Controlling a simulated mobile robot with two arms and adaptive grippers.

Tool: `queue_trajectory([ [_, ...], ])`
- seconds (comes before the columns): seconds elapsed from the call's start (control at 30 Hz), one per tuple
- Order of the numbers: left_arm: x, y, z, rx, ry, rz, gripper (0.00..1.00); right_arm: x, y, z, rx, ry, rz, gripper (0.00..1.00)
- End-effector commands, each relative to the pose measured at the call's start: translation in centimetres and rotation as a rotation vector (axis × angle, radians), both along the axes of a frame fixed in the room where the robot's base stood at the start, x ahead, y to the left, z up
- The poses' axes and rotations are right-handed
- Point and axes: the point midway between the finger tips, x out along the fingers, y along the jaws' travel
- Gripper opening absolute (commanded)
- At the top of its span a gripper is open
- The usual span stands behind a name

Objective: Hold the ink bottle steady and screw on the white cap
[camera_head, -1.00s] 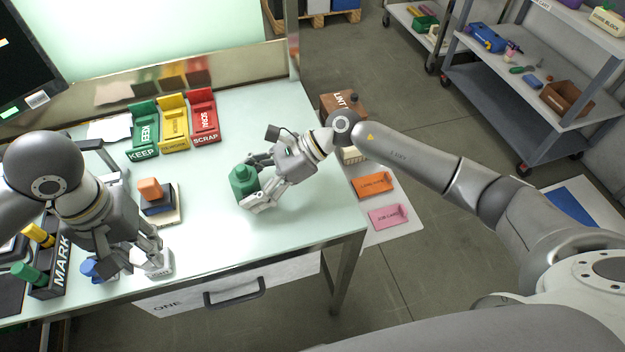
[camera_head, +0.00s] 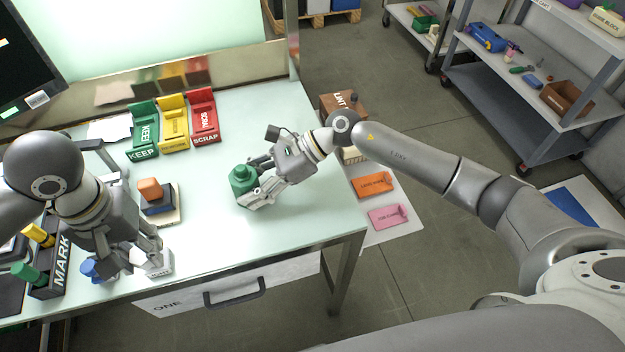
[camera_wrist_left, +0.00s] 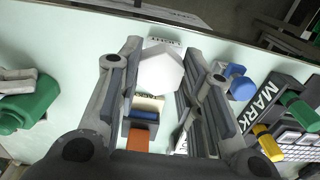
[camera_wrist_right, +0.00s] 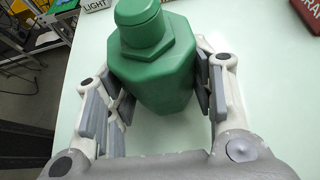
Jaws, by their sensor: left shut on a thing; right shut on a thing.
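The green ink bottle (camera_head: 243,181) is in my right gripper (camera_head: 254,182), over the middle of the bench. In the right wrist view the faceted bottle (camera_wrist_right: 160,75) sits between both fingers, its stepped round green top clear of them. I cannot tell whether its base touches the bench. My left gripper (camera_head: 135,262) is low at the bench's front left. In the left wrist view a white faceted piece (camera_wrist_left: 160,72), which looks like the white cap, is between its fingers. The cap is mostly hidden in the head view. The two grippers are well apart.
Green (camera_head: 144,130), yellow (camera_head: 174,122) and red (camera_head: 205,115) trays stand at the back. A MARK holder (camera_head: 60,262) with markers and a blue item (camera_head: 94,270) are left. The bench's right side is clear.

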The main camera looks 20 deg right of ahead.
Motion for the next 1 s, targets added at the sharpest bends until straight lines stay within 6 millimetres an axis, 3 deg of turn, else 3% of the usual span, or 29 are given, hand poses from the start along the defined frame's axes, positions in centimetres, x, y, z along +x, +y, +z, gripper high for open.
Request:
queue_trajectory([
  [0.63,0.6,-0.6,0.2,-0.001,-0.002,0.002,0.10,0.0,0.0,0.0,0.000,0.000,0.000,0.21],
  [0.77,2.5,-2.7,1.0,-0.002,-0.004,0.010,0.10,0.0,0.0,0.0,0.000,0.000,0.000,0.21],
  [1.0,7.9,-9.9,4.3,0.000,-0.006,0.033,0.10,0.0,0.0,0.0,0.000,0.000,0.000,0.21],
])
